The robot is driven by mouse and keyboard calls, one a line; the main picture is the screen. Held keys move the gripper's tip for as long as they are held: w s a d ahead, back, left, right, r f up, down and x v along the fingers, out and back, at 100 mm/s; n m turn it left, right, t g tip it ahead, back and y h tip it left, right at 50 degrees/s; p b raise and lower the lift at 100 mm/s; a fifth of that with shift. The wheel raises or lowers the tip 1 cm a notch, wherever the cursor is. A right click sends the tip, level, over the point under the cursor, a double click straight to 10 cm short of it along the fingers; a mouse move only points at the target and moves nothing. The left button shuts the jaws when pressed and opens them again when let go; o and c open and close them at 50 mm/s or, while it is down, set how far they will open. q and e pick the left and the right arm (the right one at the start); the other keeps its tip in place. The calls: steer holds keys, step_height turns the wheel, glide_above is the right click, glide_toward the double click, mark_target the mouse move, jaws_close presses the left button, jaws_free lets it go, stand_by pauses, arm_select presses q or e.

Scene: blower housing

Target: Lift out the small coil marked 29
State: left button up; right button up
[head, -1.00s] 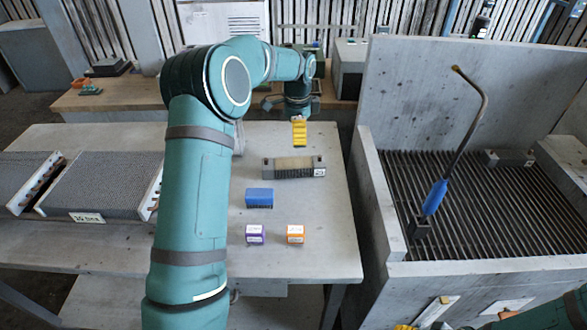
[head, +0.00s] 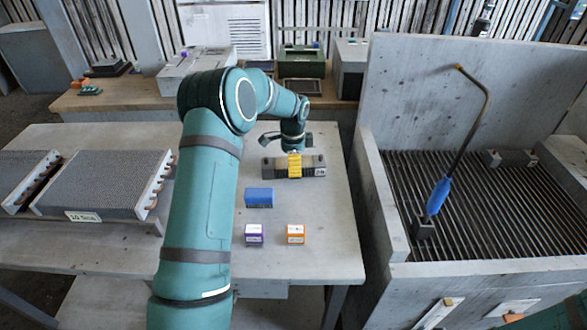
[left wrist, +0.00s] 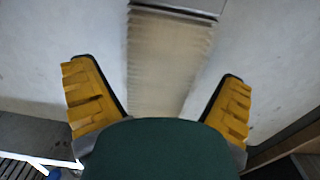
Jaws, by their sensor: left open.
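The small coil (head: 275,169) is a short finned block with grey end plates, lying on the grey table. In the left wrist view the left gripper (left wrist: 158,72) is open, with one finger on each side of the coil's pale finned top (left wrist: 165,60). Gaps show between the fingers and the coil, so it is not gripped. My right gripper is out of view.
A blue block (head: 259,197), a purple-and-white box (head: 255,234) and an orange-and-white box (head: 296,233) stand nearer on the table. Larger finned coils (head: 105,182) lie at the left. A concrete-walled basin with a grate (head: 500,215) is at the right, holding a blue-handled wand (head: 439,195).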

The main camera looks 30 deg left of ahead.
arm_select(q)
steer(key=shift+d+f, duration=0.1)
steer(key=shift+f, duration=0.85)
steer(key=c, duration=1.4)
steer(key=shift+w+r, duration=0.1)
step_height(320, 180, up, 10)
steer(key=shift+f+p, duration=0.1)
steer(key=shift+p, duration=0.6)
